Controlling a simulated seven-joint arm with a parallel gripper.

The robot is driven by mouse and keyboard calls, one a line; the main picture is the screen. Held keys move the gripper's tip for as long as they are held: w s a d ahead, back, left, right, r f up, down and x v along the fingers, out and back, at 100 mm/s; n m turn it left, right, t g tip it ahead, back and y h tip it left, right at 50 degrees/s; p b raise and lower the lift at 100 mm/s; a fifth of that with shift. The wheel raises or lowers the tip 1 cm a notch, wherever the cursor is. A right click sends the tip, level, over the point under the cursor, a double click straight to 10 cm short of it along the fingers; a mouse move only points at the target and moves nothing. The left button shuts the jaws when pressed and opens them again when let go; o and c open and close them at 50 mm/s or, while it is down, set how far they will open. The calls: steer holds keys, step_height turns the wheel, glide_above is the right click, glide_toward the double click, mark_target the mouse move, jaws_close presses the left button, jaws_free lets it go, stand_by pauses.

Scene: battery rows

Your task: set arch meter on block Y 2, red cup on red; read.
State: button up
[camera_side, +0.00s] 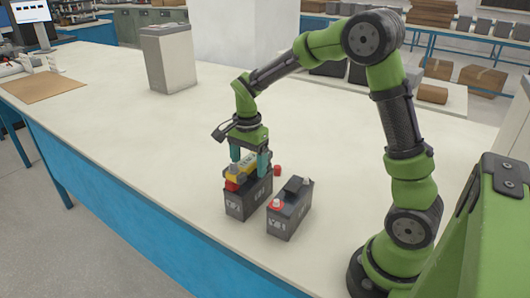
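The yellow arch meter (240,171) is at the top of the left dark battery block (247,203). Its red cup (231,185) is at the near left end, over that block's near end. Whether the cup is seated on a terminal is too small to tell. My gripper (249,162) points down with its teal fingers on both sides of the meter and appears shut on it. Block labels are too small to read surely.
A small red cap-like piece (277,170) shows just behind the blocks. A tall grey container (168,58) stands at the back left, and a brown board (42,87) lies at the far left. The white table (130,130) is clear left of the blocks.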

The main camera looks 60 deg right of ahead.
mark_target(248, 159)
step_height(248, 159, up, 17)
stand_by(0.7)
steer(key=s+a+f+n+t+y, duration=0.1)
steer(key=s+a+f+n+t, duration=0.1)
steer(key=s+n, duration=0.5)
steer(key=s+a+f+n+t+y, duration=0.1)
steer(key=s+a+f+n+t, duration=0.1)
steer(key=s+a+n+t, duration=0.3)
steer(key=s+a+n, duration=0.1)
steer(key=s, duration=0.3)
steer(key=shift+s+a+n, duration=0.25)
steer(key=shift+s+n, duration=0.1)
steer(key=shift+n, duration=0.05)
